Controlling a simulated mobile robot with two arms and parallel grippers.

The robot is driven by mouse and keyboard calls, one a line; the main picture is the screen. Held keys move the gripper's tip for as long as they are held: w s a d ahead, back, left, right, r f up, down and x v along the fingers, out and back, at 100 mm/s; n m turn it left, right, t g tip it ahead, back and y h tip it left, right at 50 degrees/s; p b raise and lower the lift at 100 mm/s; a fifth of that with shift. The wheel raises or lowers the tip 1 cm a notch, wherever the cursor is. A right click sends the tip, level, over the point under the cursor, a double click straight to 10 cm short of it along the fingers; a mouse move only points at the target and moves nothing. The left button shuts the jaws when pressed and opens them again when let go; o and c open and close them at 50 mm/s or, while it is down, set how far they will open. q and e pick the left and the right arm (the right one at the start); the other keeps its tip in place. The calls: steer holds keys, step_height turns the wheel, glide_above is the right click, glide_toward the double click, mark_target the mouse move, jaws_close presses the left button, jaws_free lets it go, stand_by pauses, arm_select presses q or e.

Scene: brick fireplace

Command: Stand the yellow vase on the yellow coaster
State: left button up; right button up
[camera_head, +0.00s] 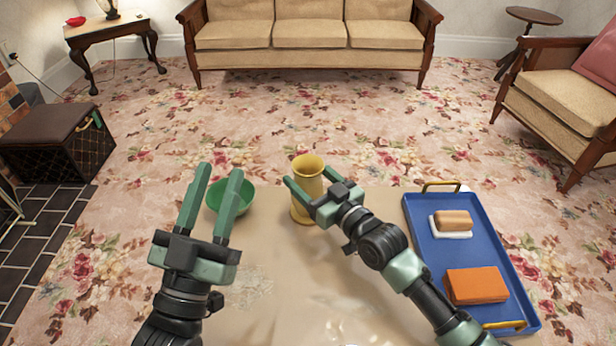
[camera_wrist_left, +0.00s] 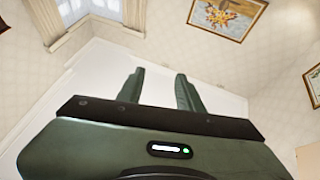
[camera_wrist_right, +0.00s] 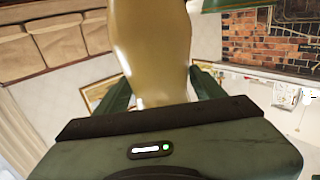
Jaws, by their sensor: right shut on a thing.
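The yellow vase (camera_head: 308,172) is upright at the far part of the low table. My right gripper (camera_head: 306,188) is shut on the vase from its right side. In the right wrist view the vase (camera_wrist_right: 152,50) fills the space between the fingers. I cannot tell whether its base touches the table. My left gripper (camera_head: 222,170) is open and empty, with its fingers pointing up in front of the green bowl. In the left wrist view its fingers (camera_wrist_left: 158,88) are apart with nothing between them. I do not see a yellow coaster in any view.
The green bowl (camera_head: 240,196) is at the table's far left. A blue tray (camera_head: 480,262) with yellow handles lies at right, holding a tan block (camera_head: 453,220) on a white dish (camera_head: 437,231) and an orange block (camera_head: 476,286). The table's (camera_head: 270,290) middle is clear.

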steer(key=o, duration=1.8)
steer(key=shift+c, duration=0.2)
steer(key=shift+r, duration=0.1)
